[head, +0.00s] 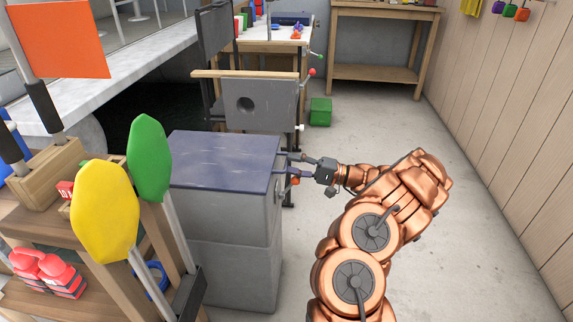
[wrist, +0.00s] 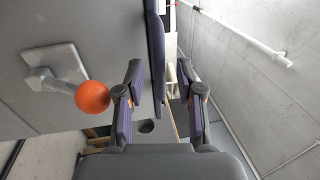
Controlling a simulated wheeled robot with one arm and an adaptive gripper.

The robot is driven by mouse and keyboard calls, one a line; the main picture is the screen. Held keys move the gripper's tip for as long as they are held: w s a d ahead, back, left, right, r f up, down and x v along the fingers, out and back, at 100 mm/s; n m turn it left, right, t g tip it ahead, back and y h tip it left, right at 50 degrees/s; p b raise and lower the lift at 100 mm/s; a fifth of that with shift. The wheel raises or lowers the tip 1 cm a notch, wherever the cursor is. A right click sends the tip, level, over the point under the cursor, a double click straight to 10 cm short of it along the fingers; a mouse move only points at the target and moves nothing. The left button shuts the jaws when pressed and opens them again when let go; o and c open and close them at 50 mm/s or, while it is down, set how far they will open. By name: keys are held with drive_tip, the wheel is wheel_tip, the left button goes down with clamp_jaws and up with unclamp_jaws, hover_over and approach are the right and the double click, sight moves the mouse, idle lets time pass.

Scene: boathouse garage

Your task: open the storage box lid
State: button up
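The grey storage box (head: 235,240) stands left of my arm, with its dark blue lid (head: 225,155) lying flat and closed on top. In the wrist view the lid's edge (wrist: 156,45) shows as a thin blue strip beside the grey box wall (wrist: 70,25). An orange ball knob (wrist: 92,97) on a grey bracket sticks out from that wall; it also shows in the head view (head: 295,180). My gripper (head: 285,166) is at the lid's right edge. In the wrist view my gripper (wrist: 160,65) is open, with the lid edge between its fingers; contact cannot be told.
A rack with yellow (head: 104,212) and green (head: 148,158) paddles stands close in front of the box at left. A grey panelled stand (head: 262,105) is behind the box, with a green cube (head: 320,111) beside it. The floor (head: 460,210) at right is clear.

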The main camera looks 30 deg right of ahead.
drive_tip(key=shift+x, duration=1.1)
clamp_jaws()
